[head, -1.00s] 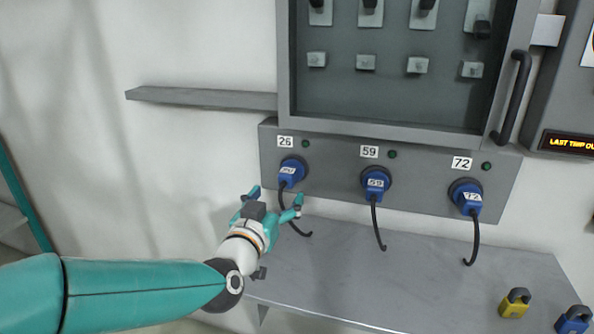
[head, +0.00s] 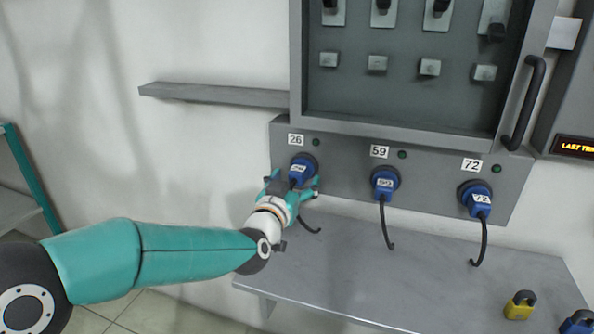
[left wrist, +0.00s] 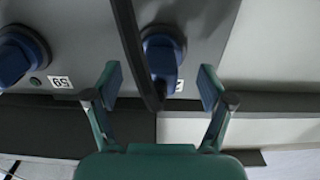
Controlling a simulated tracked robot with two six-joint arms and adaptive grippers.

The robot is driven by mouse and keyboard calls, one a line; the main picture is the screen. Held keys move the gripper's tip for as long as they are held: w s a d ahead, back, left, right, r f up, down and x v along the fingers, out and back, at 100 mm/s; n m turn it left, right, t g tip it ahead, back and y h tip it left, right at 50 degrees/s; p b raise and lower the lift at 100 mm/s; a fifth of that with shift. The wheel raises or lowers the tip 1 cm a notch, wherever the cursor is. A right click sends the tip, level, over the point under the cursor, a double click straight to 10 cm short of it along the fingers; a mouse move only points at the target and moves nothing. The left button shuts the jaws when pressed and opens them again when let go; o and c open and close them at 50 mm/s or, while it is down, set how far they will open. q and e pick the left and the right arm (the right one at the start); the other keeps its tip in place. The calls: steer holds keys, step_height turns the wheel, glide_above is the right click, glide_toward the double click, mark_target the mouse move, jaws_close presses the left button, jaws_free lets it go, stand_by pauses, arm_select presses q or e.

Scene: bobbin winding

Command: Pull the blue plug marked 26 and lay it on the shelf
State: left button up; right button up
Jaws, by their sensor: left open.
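The blue plug marked 26 (head: 300,170) sits in the leftmost socket of the grey panel, with its black cable hanging down. My left gripper (head: 294,188) is just below and in front of it, open. In the left wrist view the plug (left wrist: 163,62) lies between the two spread fingers of the gripper (left wrist: 160,88), with clear gaps on both sides and the black cable crossing in front. The grey shelf (head: 400,262) runs below the panel. My right gripper is not in view.
Blue plugs 59 (head: 385,183) and 72 (head: 478,200) sit in their sockets to the right. A yellow padlock (head: 520,305) and a blue padlock (head: 577,322) stand at the shelf's right end. The shelf's middle is clear. A narrow ledge (head: 215,95) juts from the wall at upper left.

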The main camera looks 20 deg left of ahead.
mark_target(292, 184)
arm_select(q)
steer(key=shift+w, duration=1.5)
steer(key=shift+b, duration=0.3)
steer(key=shift+c, duration=0.3)
jaws_close()
steer(key=shift+s+b, duration=0.6)
steer(key=shift+s, duration=0.85)
steer(key=shift+s+b, duration=0.45)
steer(key=shift+s, duration=1.1)
